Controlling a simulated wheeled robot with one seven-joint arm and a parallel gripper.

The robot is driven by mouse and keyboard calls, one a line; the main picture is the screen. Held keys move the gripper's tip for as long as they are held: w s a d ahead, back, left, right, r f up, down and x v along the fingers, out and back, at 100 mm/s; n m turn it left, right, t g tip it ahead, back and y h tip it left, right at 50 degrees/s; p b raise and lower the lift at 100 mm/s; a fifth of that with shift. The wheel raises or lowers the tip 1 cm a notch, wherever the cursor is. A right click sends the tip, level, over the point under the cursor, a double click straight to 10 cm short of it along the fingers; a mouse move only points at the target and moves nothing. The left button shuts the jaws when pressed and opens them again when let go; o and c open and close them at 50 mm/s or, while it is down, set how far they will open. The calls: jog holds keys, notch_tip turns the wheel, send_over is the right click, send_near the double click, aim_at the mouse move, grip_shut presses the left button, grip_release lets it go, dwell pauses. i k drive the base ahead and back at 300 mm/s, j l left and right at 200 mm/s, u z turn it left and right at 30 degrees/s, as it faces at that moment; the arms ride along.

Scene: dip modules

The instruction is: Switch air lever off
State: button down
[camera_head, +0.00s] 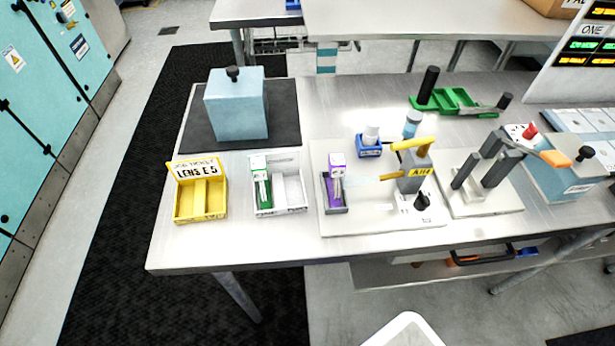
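The air station has a grey block with a yellow "AIR" label (419,172), standing on a pale base plate (350,228) on the metal table. A yellow lever (408,144) sits on top of the block and lies roughly level, pointing left. A thin yellow-tipped nozzle (392,177) points left from the block toward a purple and white module (337,175) in a grey holder. A black knob (422,201) stands in front of the block. My gripper is not in view.
Left of the station are a white tray (291,190) with a green module and a yellow bin (200,200). A blue box (236,105) stands behind on a dark mat. To the right is a press with an orange handle (556,158). The table's front strip is clear.

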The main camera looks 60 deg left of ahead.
aim_at(424, 144)
jog(key=u, duration=1.85)
